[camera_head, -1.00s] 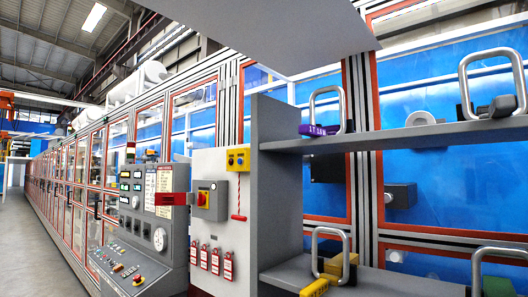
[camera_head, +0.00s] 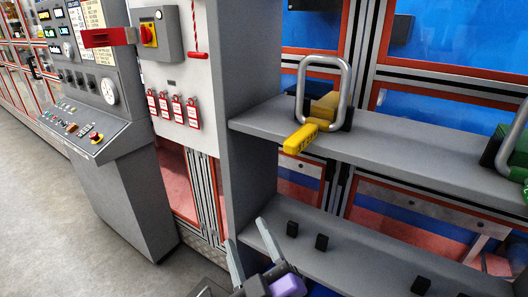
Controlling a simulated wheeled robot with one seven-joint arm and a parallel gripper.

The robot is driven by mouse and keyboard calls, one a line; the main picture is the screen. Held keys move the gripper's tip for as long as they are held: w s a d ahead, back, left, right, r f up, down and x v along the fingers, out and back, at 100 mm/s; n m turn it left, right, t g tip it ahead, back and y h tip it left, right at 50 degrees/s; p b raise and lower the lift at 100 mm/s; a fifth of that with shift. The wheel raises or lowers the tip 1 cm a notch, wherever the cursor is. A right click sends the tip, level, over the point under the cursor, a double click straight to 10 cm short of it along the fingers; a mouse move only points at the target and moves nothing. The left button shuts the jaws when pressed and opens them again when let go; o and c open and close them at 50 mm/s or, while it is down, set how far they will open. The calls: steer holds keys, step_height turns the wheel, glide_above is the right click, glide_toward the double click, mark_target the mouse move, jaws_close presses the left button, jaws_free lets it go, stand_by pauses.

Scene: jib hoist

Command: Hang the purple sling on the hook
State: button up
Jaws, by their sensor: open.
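My gripper (camera_head: 244,231) shows at the bottom of the head view, its two grey fingers pointing up and apart with nothing between them. It is in front of the lower shelf. A small light purple block (camera_head: 288,287) shows right beside the gripper's body at the bottom edge; I cannot tell whether it is part of my arm. The purple sling's shelf place is out of view now. No hook is in view.
A sling with a yellow tag (camera_head: 300,139) and a metal loop stands on the middle shelf (camera_head: 400,145). A green one (camera_head: 519,155) is at the right edge. Black blocks (camera_head: 321,242) sit on the lower shelf. A control console (camera_head: 95,120) stands left; floor there is clear.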

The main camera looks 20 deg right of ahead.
steer(key=w+a+r+m+t+h, duration=0.1)
steer(key=w+r+m+h, duration=0.2)
steer(key=r, duration=0.9)
steer(key=w+a+r+m+t+h, duration=0.1)
steer(key=w+r+h, duration=0.3)
steer(key=r, duration=0.8)
steer(key=s+d+r+m+g+h, duration=0.2)
steer(key=s+r+m+g+h, duration=0.15)
steer(key=r, duration=0.45)
steer(key=s+d+r+m+g+h, duration=0.1)
steer(key=s+r+m+g+h, duration=0.15)
steer(key=r+m+h, duration=0.4)
steer(key=s+d+r+m+g+h, duration=0.2)
steer(key=s+r+m, duration=0.15)
steer(key=r, duration=0.65)
steer(key=p+x, duration=0.4)
steer(key=x, duration=0.7)
steer(key=shift+d+r+p, duration=0.1)
steer(key=shift+p, duration=0.2)
jaws_close()
steer(key=shift+r, duration=0.15)
